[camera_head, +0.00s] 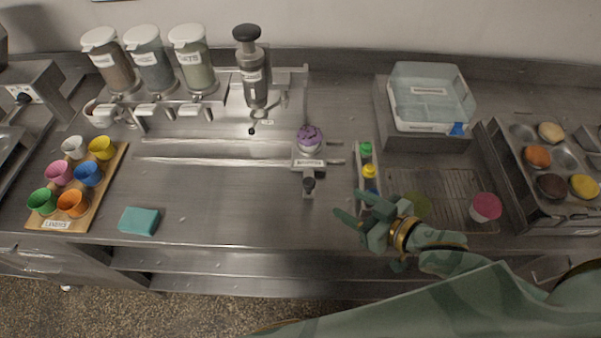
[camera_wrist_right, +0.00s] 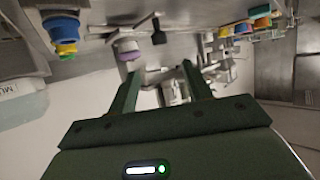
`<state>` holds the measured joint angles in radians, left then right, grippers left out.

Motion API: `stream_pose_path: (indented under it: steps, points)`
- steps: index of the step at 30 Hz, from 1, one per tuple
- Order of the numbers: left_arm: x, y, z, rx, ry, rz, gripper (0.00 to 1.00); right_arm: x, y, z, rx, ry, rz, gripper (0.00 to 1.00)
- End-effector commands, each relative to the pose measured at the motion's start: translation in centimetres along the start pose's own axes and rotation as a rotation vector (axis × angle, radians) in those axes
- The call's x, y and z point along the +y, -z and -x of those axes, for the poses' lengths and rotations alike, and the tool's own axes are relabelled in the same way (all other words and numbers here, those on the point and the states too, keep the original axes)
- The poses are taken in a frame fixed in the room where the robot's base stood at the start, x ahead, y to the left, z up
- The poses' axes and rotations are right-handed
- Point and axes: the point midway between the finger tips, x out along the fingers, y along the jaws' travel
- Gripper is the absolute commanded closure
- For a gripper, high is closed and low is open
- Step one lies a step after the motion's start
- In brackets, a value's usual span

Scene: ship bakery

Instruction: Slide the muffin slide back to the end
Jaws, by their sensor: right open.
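The muffin slide (camera_head: 307,163) is a small pale carriage with a dark knob at its front. It sits at the right end of the two long metal rails (camera_head: 215,161) in the middle of the counter. A purple-topped muffin (camera_head: 310,138) stands in it. My right gripper (camera_head: 352,207) is open and empty, to the right of and in front of the slide, apart from it. In the right wrist view, the purple top (camera_wrist_right: 130,56) shows just beyond my open fingers (camera_wrist_right: 158,80). My left gripper is out of view.
Several dispensers (camera_head: 147,62) and a dark-capped press (camera_head: 251,75) stand behind the rails. Coloured cups on a wooden board (camera_head: 105,185) and a teal sponge (camera_head: 139,221) are at left. A bottle rack (camera_head: 368,180) is close beside my right gripper.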

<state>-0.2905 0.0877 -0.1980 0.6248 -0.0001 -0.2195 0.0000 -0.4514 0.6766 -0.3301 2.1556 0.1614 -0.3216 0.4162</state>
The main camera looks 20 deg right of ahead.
Motion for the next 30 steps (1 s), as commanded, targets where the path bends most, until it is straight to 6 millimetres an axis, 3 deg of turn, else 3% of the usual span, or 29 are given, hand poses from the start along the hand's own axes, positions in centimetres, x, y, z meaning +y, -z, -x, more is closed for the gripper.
stream_pose_path:
  steps: [7,15,21,30]
  points:
    - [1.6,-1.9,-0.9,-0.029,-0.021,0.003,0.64,0.0,0.0,-6.1,0.004,0.0,0.0,0.5]
    - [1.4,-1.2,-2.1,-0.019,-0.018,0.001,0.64,0.0,-0.1,-12.2,0.002,0.001,0.0,0.5]
    - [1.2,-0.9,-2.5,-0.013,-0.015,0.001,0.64,0.0,-0.1,-14.4,0.0,0.001,0.0,0.5]
    - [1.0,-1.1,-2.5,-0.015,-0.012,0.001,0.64,-0.1,0.0,-14.8,0.0,0.001,0.001,0.5]
